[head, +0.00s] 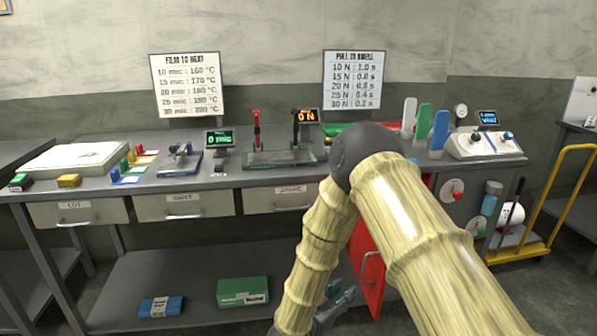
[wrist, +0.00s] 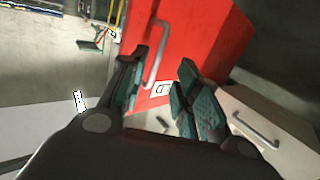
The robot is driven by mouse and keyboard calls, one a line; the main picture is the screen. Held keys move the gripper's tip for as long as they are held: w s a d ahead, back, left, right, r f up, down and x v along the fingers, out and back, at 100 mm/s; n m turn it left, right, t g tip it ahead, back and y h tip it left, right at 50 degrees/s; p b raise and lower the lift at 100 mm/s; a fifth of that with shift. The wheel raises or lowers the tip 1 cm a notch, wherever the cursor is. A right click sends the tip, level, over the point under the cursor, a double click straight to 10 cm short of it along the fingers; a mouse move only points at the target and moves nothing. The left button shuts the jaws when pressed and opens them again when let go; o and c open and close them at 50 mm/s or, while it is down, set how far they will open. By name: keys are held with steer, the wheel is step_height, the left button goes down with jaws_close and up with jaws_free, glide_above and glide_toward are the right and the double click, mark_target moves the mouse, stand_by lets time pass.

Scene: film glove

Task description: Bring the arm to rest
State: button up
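My arm, with pale bamboo-like links and a dark elbow, reaches down in front of the workbench (head: 215,175) in the head view. My gripper (head: 340,300) hangs low, below the benchtop, partly hidden behind my arm. In the wrist view my gripper (wrist: 168,75) has its two teal-padded fingers spread apart with nothing between them. A red door (head: 373,272) with a handle stands just beyond the gripper. The red door (wrist: 205,40) fills the upper middle of the wrist view; its handle appears close to the left finger, but I cannot tell whether they touch.
Drawers (head: 185,207) line the bench front. A blue box (head: 160,306) and a green box (head: 243,291) lie on the lower shelf. A yellow trolley (head: 560,200) stands at right. A pale drawer (wrist: 265,130) is near the right finger in the wrist view.

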steer(key=s+d+f+n+g+y, duration=0.1)
steer(key=s+d+f+n+y, duration=0.15)
steer(key=f, duration=0.35)
steer(key=s+d+f+n+y, duration=0.1)
steer(key=s+f+n+y, duration=0.1)
steer(key=s+f+y, duration=0.35)
steer(key=s+d+f+n+g+y, duration=0.25)
steer(key=s+f+g, duration=0.25)
steer(key=s+f, duration=0.75)
steer(key=s+d+n+g+y, duration=0.15)
steer(key=s+g, duration=0.45)
steer(key=s, duration=1.5)
step_height(320, 180, up, 13)
steer(key=p, duration=1.2)
steer(key=shift+s+d+f, duration=0.2)
steer(key=shift+s+d, duration=0.1)
steer(key=shift+d, duration=0.1)
steer(key=shift+s+d, duration=0.1)
